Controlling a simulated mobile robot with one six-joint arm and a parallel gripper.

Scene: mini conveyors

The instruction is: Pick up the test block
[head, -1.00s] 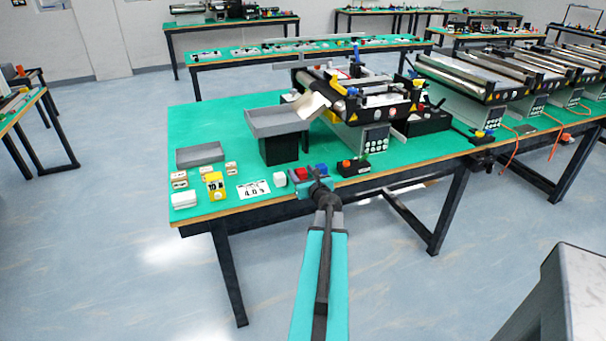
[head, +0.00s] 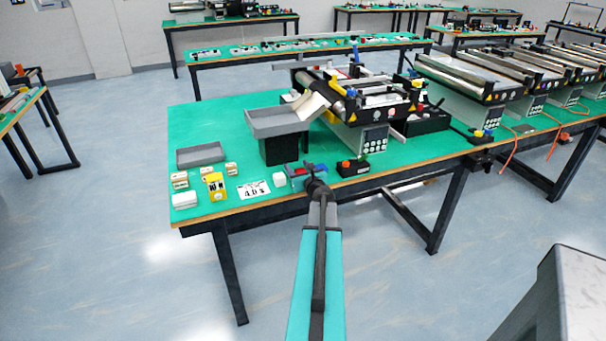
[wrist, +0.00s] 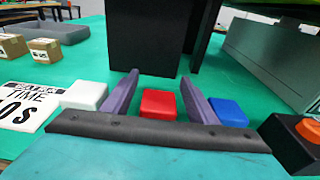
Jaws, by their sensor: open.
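Three small blocks stand in a row near the front edge of the green table: a white block (wrist: 84,95), a red block (wrist: 158,103) and a blue block (wrist: 229,112). No label shows which is the test block. My gripper (wrist: 161,76) is open, its two purple fingers spread. In the wrist view the red block appears between the fingers; the white lies left of them and the blue right. Whether the fingers touch the red block cannot be told. In the head view my arm's end partly hides the red and blue blocks; the white block (head: 279,180) is clear.
A grey tray on a black stand (head: 278,124) rises just behind the blocks. A control box with an orange button (head: 353,167) stands close on the right. A printed card (head: 254,190) and several small boxes lie left. The conveyor (head: 360,100) stands behind.

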